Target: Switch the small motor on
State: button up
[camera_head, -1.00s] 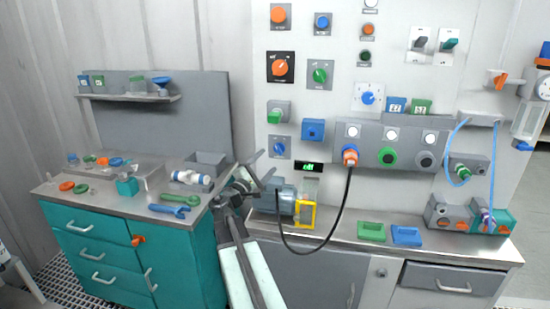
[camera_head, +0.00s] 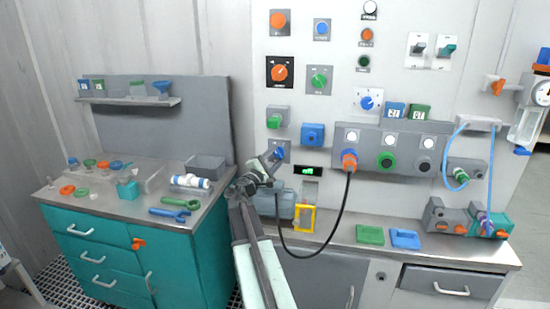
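The small motor (camera_head: 278,205) is a grey-blue body on the bench top, with a yellow frame (camera_head: 305,219) at its right; my arm hides part of its left side. A black display (camera_head: 308,170) with small green characters is on the wall above it; I cannot read them surely. A blue rotary knob (camera_head: 279,152) on a grey plate is left of and above the display. My gripper (camera_head: 276,168) is in front of the wall just below and left of this knob, its upper finger overlapping it in the view. I cannot tell whether they touch or how far the fingers are apart.
A black cable hangs from an orange plug (camera_head: 349,160) in the grey socket panel (camera_head: 375,144) down to the motor. Green (camera_head: 370,235) and blue (camera_head: 405,239) trays lie on the bench. Left is a teal cabinet (camera_head: 110,252) with tools on top.

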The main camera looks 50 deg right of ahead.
jog(key=shift+r+m+p, duration=0.1)
jog(key=shift+m+p, duration=0.3)
jog(key=shift+r+m+g+y+p, duration=0.15)
jog(key=shift+m+g+y+p, duration=0.25)
jog(key=shift+m+p, duration=0.6)
jog(key=m+y+p, duration=0.1)
jog(key=m+p, duration=0.2)
jog(key=shift+r+m+g, duration=0.15)
jog(key=shift+m+g, duration=0.15)
jog(key=m+y+p, duration=0.1)
jog(key=m+p, duration=0.1)
jog(key=m, duration=0.1)
jog(key=shift+y, duration=0.3)
jog(key=shift+m+y+p, duration=0.5)
jog(key=shift+m+p, duration=0.3)
jog(key=shift+p, duration=0.15)
jog(key=o, duration=1.4)
